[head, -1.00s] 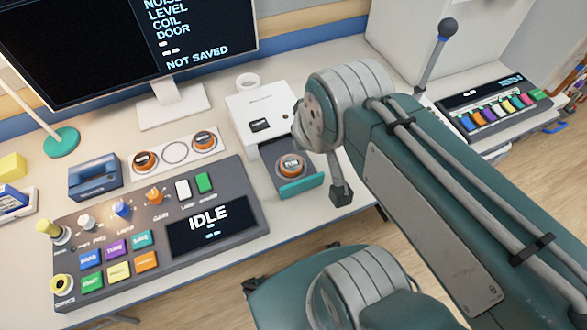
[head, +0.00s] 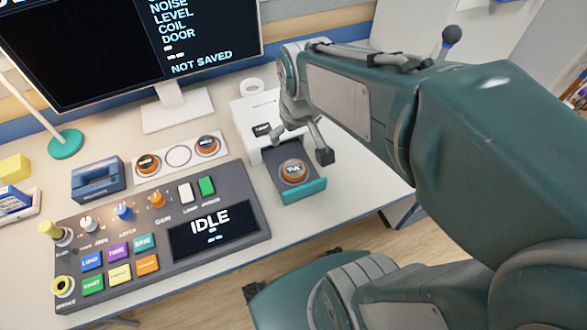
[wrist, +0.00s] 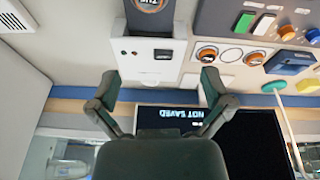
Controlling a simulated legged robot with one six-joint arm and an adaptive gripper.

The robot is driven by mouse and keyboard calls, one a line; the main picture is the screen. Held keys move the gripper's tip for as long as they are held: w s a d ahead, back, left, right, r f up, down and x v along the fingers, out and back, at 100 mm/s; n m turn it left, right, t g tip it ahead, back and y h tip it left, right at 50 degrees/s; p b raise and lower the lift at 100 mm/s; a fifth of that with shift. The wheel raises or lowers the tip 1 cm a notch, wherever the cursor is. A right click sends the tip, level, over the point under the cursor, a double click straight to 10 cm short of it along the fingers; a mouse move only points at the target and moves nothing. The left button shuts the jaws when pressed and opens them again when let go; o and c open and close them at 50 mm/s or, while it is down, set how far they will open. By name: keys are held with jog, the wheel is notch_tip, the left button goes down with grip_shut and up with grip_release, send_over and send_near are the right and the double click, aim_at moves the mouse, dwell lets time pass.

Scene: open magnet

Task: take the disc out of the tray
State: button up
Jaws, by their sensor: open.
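An orange-rimmed disc with a dark labelled top (head: 293,171) lies in the pulled-out dark tray with a teal front (head: 304,192). The tray sticks out of a white box-shaped unit (head: 250,114) on the desk. My gripper (head: 300,146) is open and empty, above the back of the tray and the front of the unit, with one dark fingertip just right of the tray. In the wrist view my gripper (wrist: 158,85) shows two spread fingers, and the disc (wrist: 150,3) is cut off at the top edge.
Two similar orange discs sit on a white holder (head: 178,155) with an empty ring between them. A control panel (head: 160,235) reading IDLE lies left of the tray. A monitor (head: 130,50) stands behind. Bare desk (head: 365,180) lies right of the tray.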

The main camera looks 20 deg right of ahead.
aim_at(293, 168)
jog(key=w+d+f+g, duration=0.1)
jog(key=w+f, duration=0.1)
jog(key=f, duration=0.6)
jog(key=w+f+n+g, duration=0.1)
jog(key=w+f, duration=0.1)
jog(key=f, duration=0.5)
jog(key=w+d+f+g, duration=0.1)
jog(key=w+f, duration=0.1)
jog(key=f, duration=0.6)
jog(key=shift+w+d+f, duration=0.3)
jog(key=shift+c, duration=0.3)
jog(key=c, duration=0.9)
